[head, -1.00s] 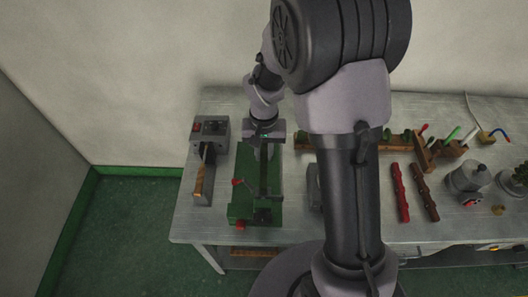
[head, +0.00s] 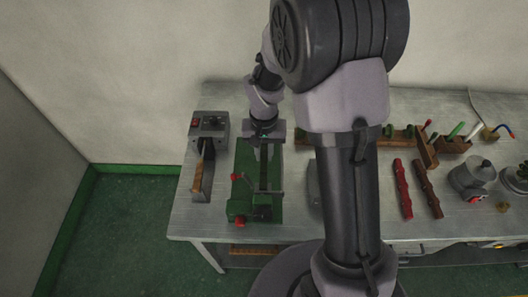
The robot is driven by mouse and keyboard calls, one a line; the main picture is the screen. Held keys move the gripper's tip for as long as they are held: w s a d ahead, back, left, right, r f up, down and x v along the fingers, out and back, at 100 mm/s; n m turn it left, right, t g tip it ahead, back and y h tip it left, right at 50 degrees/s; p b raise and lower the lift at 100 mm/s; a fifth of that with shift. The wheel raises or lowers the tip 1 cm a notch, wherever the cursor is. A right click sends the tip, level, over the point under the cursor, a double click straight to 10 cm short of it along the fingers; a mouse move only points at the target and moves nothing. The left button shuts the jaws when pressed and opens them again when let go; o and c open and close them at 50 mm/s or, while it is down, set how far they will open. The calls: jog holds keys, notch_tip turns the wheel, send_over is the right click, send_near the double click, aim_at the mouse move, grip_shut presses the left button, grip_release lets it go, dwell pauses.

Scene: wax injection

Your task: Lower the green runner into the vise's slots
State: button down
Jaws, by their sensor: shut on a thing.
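The vise is a green base plate (head: 272,212) with dark bars running lengthwise, on the left part of the bench. A red piece (head: 238,177) shows at its left side and another red spot (head: 238,223) at its front left corner. My gripper (head: 264,153) points down over the rear of the vise, close above the dark bars. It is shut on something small. I take this to be the green runner, but its outline does not stand out against the green vise. The fingertips and slots are too small to tell whether the runner touches them.
A grey box with a wooden-handled bar (head: 199,180) stands left of the vise. Right of my arm lie a red bar (head: 402,188), a brown bar (head: 427,189) and a wooden rack (head: 425,152) with green pieces. A grey pot (head: 470,178) stands farther right.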

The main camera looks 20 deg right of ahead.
aim_at(264, 154)
jog(key=shift+f, duration=0.15)
jog(key=c, duration=1.2)
grip_release()
notch_tip(264, 154, up, 18)
jog(key=p, duration=0.5)
jog(key=shift+f, duration=0.2)
